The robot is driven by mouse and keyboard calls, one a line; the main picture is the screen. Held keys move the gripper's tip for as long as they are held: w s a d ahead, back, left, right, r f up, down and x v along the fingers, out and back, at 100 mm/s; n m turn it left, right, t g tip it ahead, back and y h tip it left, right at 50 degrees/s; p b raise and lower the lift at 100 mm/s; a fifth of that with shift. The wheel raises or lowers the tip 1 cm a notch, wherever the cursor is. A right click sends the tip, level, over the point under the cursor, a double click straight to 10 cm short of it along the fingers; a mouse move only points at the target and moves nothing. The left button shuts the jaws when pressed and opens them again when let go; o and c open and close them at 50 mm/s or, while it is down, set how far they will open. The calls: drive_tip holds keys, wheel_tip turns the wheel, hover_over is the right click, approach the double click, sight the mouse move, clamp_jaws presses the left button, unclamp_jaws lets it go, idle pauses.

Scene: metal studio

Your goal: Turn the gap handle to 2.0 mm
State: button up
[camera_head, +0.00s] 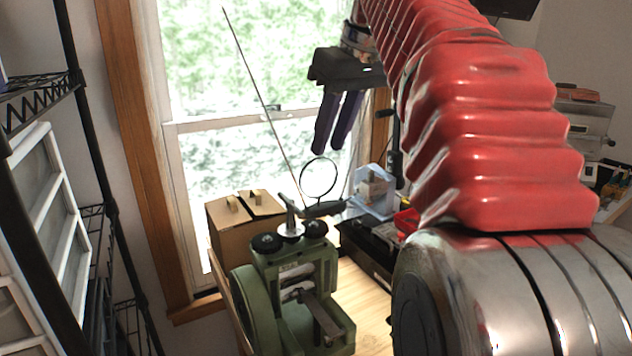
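The green rolling mill (290,292) stands on the wooden bench at lower centre. The gap handle (290,215), a grey metal T-shaped handle, rises from its top between two dark round knobs. Any gap scale or reading is too small to read. My gripper (328,150) hangs above and slightly right of the handle in the picture, apart from it. Its two dark purple fingers point down with a narrow gap between them, and nothing shows between them.
A cardboard box (238,228) stands behind the mill at left. A round magnifier (318,179) and a long thin rod (258,92) show close behind the handle. A clear plastic container (373,191) and a black tray (372,247) lie right. Wire shelving (92,225) is at left.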

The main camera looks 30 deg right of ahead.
drive_tip(key=s+d+f+y, duration=0.1)
drive_tip(key=d+f, duration=0.1)
drive_tip(key=d, duration=0.1)
drive_tip(key=d+f+m, duration=0.1)
drive_tip(key=d+f, duration=0.1)
drive_tip(key=d, duration=0.1)
drive_tip(key=s+d+f+m+y, duration=0.1)
drive_tip(key=d+f, duration=0.1)
drive_tip(key=d, duration=0.1)
drive_tip(key=shift+s+y, duration=0.3)
drive_tip(key=shift+s, duration=0.05)
clamp_jaws()
drive_tip(key=y, duration=0.1)
drive_tip(key=a+n+y, duration=0.1)
drive_tip(key=shift+w+a+f+t+y, duration=0.2)
drive_tip(key=shift+w+a+t+y, duration=0.05)
drive_tip(key=shift+w+t+y, duration=0.15)
